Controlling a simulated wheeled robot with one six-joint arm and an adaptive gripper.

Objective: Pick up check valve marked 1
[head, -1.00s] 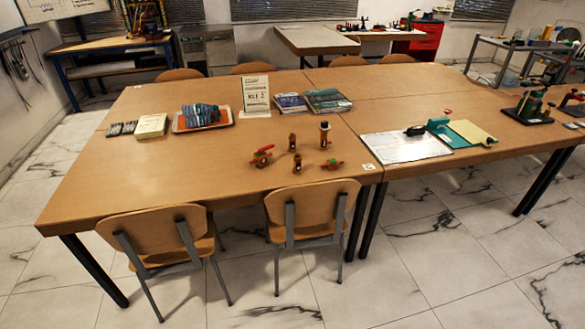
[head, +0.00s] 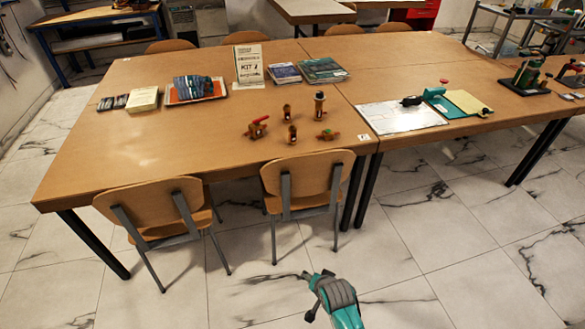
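Several small brass-coloured fittings stand in a group on the near part of the wooden table. They include one with a red handle (head: 257,127), one with a green part (head: 327,135), a taller one with a dark top (head: 319,104), and two small upright ones, a rear one (head: 286,112) and a front one (head: 292,135). No number is readable on any of them, so I cannot tell which is check valve 1. My teal and grey arm end, with my gripper (head: 310,296), shows low in the picture, over the floor and well apart from the fittings. Its fingers are not clear.
Two chairs, left (head: 150,215) and right (head: 300,178), stand at the near edge of the table (head: 190,150). A sign (head: 250,68), a tray (head: 222,92) and books (head: 322,69) are behind the fittings. The floor right of the chairs is clear.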

